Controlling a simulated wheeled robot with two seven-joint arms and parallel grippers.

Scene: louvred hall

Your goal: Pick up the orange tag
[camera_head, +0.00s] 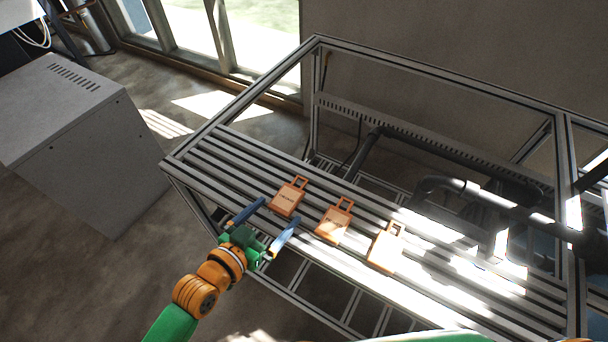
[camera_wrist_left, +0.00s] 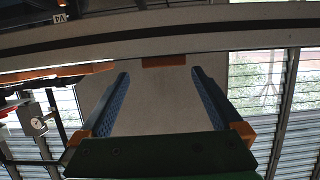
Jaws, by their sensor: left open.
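Three orange tags with loop handles lie in a row on a slatted metal rack (camera_head: 232,160): a left one (camera_head: 286,201), a middle one (camera_head: 332,228) and a right one (camera_head: 383,254), which is partly in bright sun. My left gripper (camera_head: 279,210) is open and empty, its blue fingers pointing at the left tag from the rack's near edge. In the left wrist view, an orange edge (camera_wrist_left: 163,61) shows between and just beyond the fingertips (camera_wrist_left: 159,72), and another orange strip lies further left. Whether the fingers touch the tag is not clear. My right gripper is out of view.
The rack has an upright metal frame (camera_head: 311,100) at its back. Dark pipes (camera_head: 450,188) run behind and right of the tags. A grey cabinet (camera_head: 75,140) stands at the left, with open floor between it and the rack.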

